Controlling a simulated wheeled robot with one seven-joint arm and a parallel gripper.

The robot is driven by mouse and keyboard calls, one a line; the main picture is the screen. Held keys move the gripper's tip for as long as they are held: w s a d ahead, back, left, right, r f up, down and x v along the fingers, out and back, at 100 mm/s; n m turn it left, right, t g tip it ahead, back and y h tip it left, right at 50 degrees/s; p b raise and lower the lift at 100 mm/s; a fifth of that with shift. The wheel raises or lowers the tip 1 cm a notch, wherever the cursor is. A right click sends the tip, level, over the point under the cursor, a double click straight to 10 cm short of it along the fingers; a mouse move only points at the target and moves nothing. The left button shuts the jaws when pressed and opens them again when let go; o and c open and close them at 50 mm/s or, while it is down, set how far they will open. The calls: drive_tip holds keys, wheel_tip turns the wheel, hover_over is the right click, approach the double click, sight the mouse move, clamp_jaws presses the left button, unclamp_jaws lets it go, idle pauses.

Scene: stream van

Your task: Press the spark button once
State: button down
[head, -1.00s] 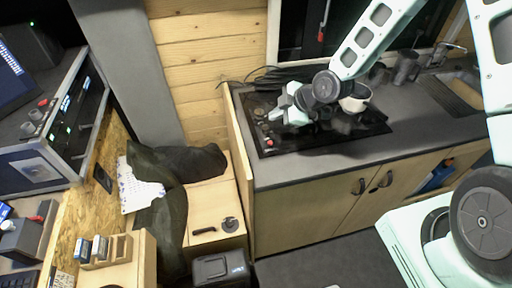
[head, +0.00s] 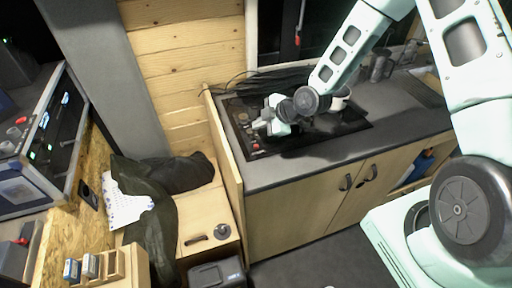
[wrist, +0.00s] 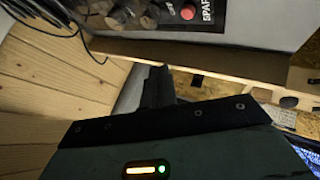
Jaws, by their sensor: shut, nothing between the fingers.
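The spark button is a small red round button (wrist: 187,12) at the top of the wrist view, beside a partly cut-off "SPAR" label (wrist: 207,10). In the head view a red spot (head: 256,146) shows at the left front of the black hob (head: 325,137). My gripper (head: 262,125) is over the hob's left end, just above and behind that spot. In the wrist view its dark fingers (wrist: 158,82) are together and empty. They appear below the button in the picture, with a visible gap; contact does not show.
Dark knobs (wrist: 122,16) sit left of the button in the wrist view. A pot (head: 340,99) stands on the hob behind my wrist. A wooden side panel (head: 222,145) borders the counter's left end. Cables (head: 262,82) lie behind the hob.

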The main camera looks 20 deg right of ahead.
drive_tip(key=b, duration=0.3)
hover_over(256, 146)
drive_tip(key=d, duration=0.1)
drive_tip(key=f, duration=0.5)
drive_tip(key=shift+s+f, duration=0.2)
drive_tip(key=shift+s, duration=0.1)
drive_tip(key=shift+f+b, duration=0.45)
drive_tip(key=shift+f, duration=0.05)
idle(0.8)
drive_tip(key=shift+f+b, duration=0.4)
drive_tip(key=shift+b, duration=0.15)
drive_tip(key=shift+f+b, duration=0.45)
idle(0.5)
drive_tip(key=shift+r, duration=0.1)
drive_tip(key=shift+r+p, duration=0.45)
drive_tip(key=shift+r, duration=0.35)
